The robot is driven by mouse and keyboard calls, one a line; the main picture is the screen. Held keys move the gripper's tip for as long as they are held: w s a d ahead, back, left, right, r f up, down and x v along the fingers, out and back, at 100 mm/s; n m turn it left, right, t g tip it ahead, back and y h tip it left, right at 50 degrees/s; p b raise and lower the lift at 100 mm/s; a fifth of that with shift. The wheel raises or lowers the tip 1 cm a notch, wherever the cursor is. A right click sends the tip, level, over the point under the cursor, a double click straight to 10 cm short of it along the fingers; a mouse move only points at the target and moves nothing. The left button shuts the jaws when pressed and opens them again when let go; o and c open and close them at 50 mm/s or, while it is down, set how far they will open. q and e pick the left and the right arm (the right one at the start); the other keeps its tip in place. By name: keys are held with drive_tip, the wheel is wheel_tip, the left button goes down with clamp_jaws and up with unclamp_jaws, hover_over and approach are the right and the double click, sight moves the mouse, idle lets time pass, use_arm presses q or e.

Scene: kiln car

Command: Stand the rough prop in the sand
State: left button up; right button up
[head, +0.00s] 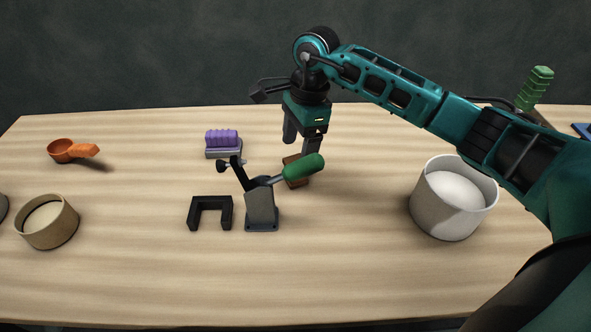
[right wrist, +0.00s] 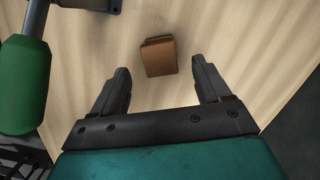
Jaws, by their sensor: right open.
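A small brown block (head: 296,181) lies on the table behind the green-handled clamp; it may be the rough prop, but its texture is too small to tell. The clamp's handle hides part of it in the head view. In the right wrist view the block (right wrist: 158,57) shows whole, between and beyond the fingertips. My right gripper (head: 299,147) is open and empty, pointing down above the block. A white pot (head: 425,205) at the right holds pale, sand-like fill (head: 455,190). My left gripper is out of view.
The clamp (head: 260,207) stands close in front of the block, beside a black U-shaped piece (head: 210,203). A purple-topped brush (head: 222,143) lies behind. An orange scoop (head: 68,151) and a tan bowl (head: 58,232) with pale contents are at left. The front table is clear.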

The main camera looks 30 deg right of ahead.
sight(297, 158)
drive_tip(key=f, duration=0.3)
drive_tip(key=shift+a+f, duration=0.25)
drive_tip(key=shift+f, duration=0.15)
drive_tip(key=c, duration=1.3)
wheel_tip(297, 158, up, 20)
drive_tip(key=shift+r+p, duration=0.1)
drive_tip(key=shift+p, duration=0.3)
